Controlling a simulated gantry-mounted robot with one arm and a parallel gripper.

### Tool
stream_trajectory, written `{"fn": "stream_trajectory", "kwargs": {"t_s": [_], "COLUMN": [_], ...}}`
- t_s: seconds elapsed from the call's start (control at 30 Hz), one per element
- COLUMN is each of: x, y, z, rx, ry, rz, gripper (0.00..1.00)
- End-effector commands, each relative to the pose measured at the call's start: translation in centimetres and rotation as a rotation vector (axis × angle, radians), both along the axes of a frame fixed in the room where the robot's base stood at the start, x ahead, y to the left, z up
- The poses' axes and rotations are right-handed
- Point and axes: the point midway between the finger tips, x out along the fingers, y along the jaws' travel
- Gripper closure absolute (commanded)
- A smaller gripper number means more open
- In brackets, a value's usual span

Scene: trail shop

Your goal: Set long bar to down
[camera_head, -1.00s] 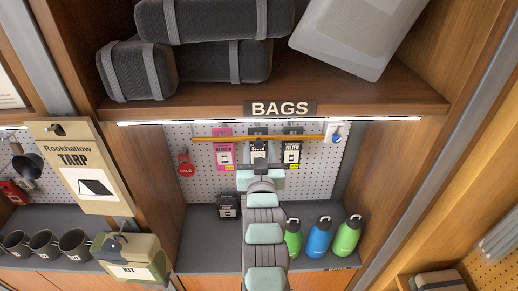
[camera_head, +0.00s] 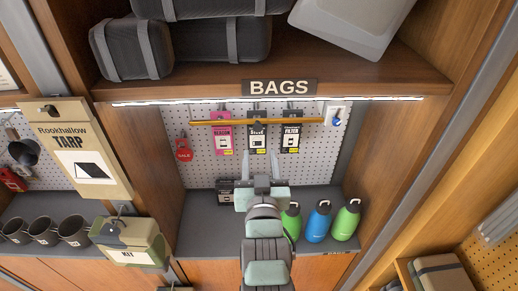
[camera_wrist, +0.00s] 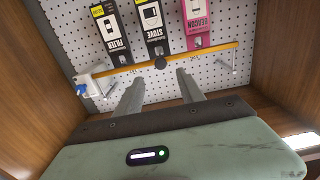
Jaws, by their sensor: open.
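The long bar (camera_head: 224,122) is a thin yellow-orange rod that runs level across the front of the hanging packets. It has a dark round knob near its middle and a white bracket (camera_head: 336,115) with a blue part at its right end. In the wrist view the bar (camera_wrist: 205,51) crosses above my fingers, with the knob (camera_wrist: 160,62) between them and the white bracket at its left. My gripper (camera_head: 260,156) is below the bar in the head view. In the wrist view my gripper (camera_wrist: 160,77) is open and empty, apart from the bar.
Packets (camera_head: 291,138) hang on the pegboard behind the bar. Bottles (camera_head: 318,222) stand on the shelf to the right of my arm, and a dark box (camera_head: 226,192) stands at its left. Wooden side walls and the BAGS shelf edge (camera_head: 279,87) bound the bay.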

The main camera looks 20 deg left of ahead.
Motion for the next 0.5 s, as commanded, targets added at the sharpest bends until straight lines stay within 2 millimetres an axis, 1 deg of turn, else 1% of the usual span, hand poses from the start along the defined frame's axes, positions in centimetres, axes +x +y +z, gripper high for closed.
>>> {"fn": "stream_trajectory", "kwargs": {"t_s": [0.13, 0.5], "x": [-0.51, -0.53], "y": [-0.20, -0.19], "z": [0.15, 0.08], "rx": [0.000, 0.001], "ry": [-0.002, -0.002], "rz": [0.000, 0.000], "gripper": [0.54, 0.54]}}
